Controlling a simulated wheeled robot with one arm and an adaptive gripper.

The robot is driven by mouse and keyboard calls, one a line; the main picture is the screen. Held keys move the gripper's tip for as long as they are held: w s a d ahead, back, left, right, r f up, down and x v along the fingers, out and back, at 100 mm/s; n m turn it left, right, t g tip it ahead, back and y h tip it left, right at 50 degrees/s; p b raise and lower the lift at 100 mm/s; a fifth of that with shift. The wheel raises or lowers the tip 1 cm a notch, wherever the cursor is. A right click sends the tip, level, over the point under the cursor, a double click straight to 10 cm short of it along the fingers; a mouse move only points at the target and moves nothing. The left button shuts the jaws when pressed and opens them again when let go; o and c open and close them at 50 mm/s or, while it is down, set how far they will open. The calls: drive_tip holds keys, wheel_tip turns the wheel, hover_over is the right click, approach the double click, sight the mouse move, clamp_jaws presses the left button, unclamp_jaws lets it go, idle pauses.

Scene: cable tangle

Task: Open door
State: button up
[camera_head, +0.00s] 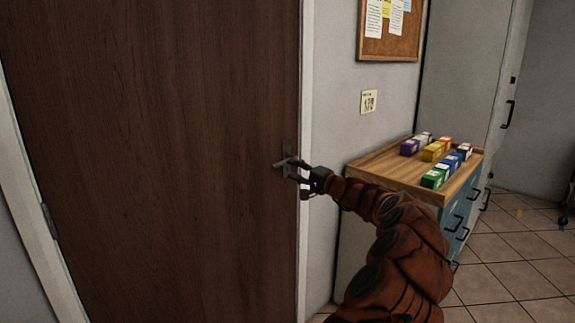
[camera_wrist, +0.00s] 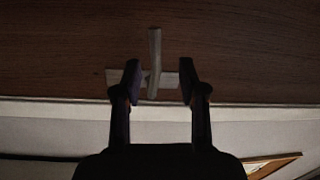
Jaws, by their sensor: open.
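The brown wooden door (camera_head: 160,140) fills the left of the head view and sits flush in its pale frame, looking shut. Its metal lever handle (camera_head: 281,163) is near the door's right edge, on a plate, and points left, roughly level. In the wrist view the lever (camera_wrist: 154,60) stands between the two fingertips, reaching beyond them. My gripper (camera_head: 298,178) is at the handle, also seen in the wrist view (camera_wrist: 160,82). Its fingers are open, one on each side of the lever, with visible gaps. Whether a finger touches the handle's plate is unclear.
A wood-topped cabinet (camera_head: 385,174) with blue drawers stands right of the door, beneath my arm. Several coloured boxes (camera_head: 434,178) lie on it. A corkboard (camera_head: 388,42) hangs on the wall. Tiled floor (camera_head: 510,265) is open at the lower right.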

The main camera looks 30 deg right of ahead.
sight(284, 162)
drive_tip(key=shift+h, duration=0.4)
drive_tip(key=shift+w+d+r+p, duration=0.1)
drive_tip(key=shift+w+p, duration=0.55)
drive_tip(key=shift+w, duration=3.05)
drive_tip(key=shift+c, duration=0.4)
clamp_jaws()
